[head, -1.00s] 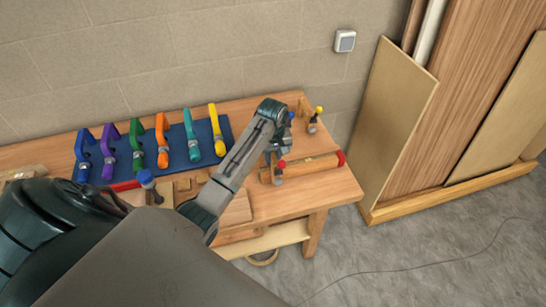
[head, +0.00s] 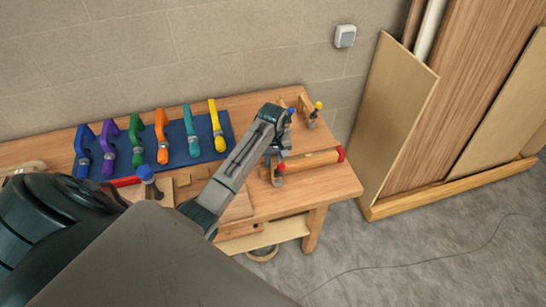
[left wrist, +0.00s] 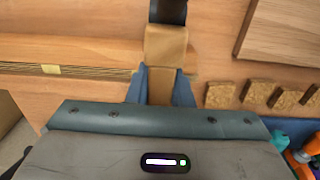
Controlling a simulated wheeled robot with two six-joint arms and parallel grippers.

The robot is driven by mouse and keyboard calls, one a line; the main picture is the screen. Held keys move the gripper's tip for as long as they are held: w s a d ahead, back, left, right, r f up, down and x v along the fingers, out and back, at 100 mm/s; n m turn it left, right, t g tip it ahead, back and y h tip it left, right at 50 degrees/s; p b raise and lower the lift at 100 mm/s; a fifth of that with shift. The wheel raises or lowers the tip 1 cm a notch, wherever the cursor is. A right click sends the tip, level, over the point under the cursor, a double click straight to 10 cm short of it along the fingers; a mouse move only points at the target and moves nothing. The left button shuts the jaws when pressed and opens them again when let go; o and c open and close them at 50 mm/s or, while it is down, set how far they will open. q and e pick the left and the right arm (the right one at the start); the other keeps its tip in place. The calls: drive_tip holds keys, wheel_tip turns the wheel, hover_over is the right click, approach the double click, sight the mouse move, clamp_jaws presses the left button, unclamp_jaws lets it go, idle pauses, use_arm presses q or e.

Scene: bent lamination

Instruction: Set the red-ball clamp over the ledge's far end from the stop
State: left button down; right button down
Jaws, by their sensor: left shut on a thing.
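My left gripper (head: 274,155) is shut on the wooden body of the red-ball clamp. In the left wrist view, its blue fingers (left wrist: 160,88) press both sides of the clamp's wooden bar (left wrist: 165,48), with a dark cylindrical part above it. In the head view, the clamp's red ball (head: 281,167) shows just below the gripper, at the left end of the long wooden ledge (head: 312,160). A red piece, seemingly the stop (head: 341,153), is at the ledge's right end. Whether the clamp touches the ledge is unclear. My right gripper is not in view.
A blue mat (head: 180,158) with several coloured clamps lies at the back left. A yellow-ball clamp (head: 313,113) stands behind the ledge. Small cork pieces (left wrist: 258,94) lie beside the gripper. Bare tabletop (head: 325,187) shows in front of the ledge.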

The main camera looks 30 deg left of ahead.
use_arm(q)
drive_tip(key=shift+f, duration=0.15)
idle(0.7)
drive_tip(key=shift+f+p, duration=0.2)
drive_tip(key=shift+p, duration=0.15)
drive_tip(key=shift+s, duration=0.1)
idle(0.4)
drive_tip(key=c, duration=1.2)
unclamp_jaws()
